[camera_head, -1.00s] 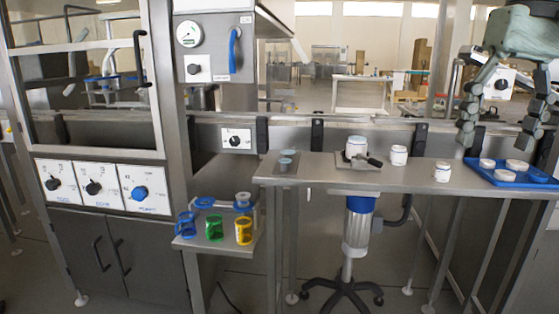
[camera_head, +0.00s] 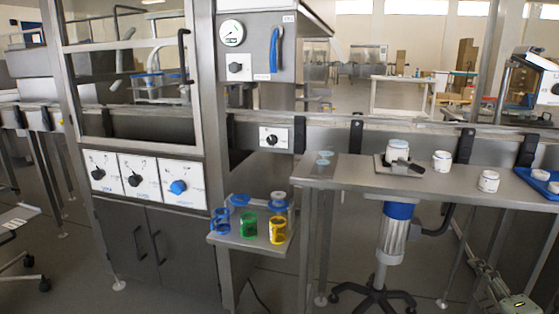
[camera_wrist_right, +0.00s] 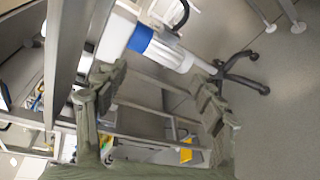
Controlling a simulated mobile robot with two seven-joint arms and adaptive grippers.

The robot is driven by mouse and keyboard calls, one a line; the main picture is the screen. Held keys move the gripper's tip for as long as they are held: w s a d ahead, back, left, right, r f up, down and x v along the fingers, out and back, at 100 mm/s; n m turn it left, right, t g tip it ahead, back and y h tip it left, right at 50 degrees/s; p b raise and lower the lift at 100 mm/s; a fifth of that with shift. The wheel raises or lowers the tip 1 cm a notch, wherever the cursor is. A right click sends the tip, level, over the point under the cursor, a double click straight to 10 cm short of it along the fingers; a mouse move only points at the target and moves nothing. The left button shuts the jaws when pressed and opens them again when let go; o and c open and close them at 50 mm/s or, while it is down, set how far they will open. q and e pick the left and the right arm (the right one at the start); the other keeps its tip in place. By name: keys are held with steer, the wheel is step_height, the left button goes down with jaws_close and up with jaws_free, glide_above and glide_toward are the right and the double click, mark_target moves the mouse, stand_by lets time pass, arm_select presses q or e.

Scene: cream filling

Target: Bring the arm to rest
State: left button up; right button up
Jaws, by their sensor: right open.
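My right gripper (camera_wrist_right: 158,82) shows in the right wrist view, its two grey-green jointed fingers spread apart with nothing between them. Beyond the fingers are the blue-banded cylinder (camera_wrist_right: 152,42) and dark star base (camera_wrist_right: 238,80) of the unit under the table. In the head view, a pale part low at the right edge may belong to my right arm, but I cannot make out the fingers there. My left gripper is in neither view.
A steel table (camera_head: 340,172) carries a filling unit with a white cup (camera_head: 398,150), two white jars (camera_head: 441,161) and a blue tray (camera_head: 540,186) with white pieces. A low shelf (camera_head: 240,244) holds blue, green and yellow cups. A cabinet with knobs stands left.

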steer(key=s+a+f+m+g+h, duration=0.1)
steer(key=s+f+m+g, duration=0.1)
steer(key=s+f+m, duration=0.3)
steer(key=s+a+f+m+g+h, duration=0.1)
steer(key=s+f+m+g, duration=0.15)
steer(key=f, duration=0.45)
steer(key=s+a+f+m+g+y, duration=0.2)
steer(key=s+a+f+m+g, duration=0.6)
steer(key=s+a+f+m, duration=0.3)
steer(key=s+a+f, duration=0.3)
steer(key=s+a, duration=0.2)
steer(key=a, duration=0.1)
steer(key=shift+s+f+y, duration=0.3)
steer(key=shift+f, duration=0.1)
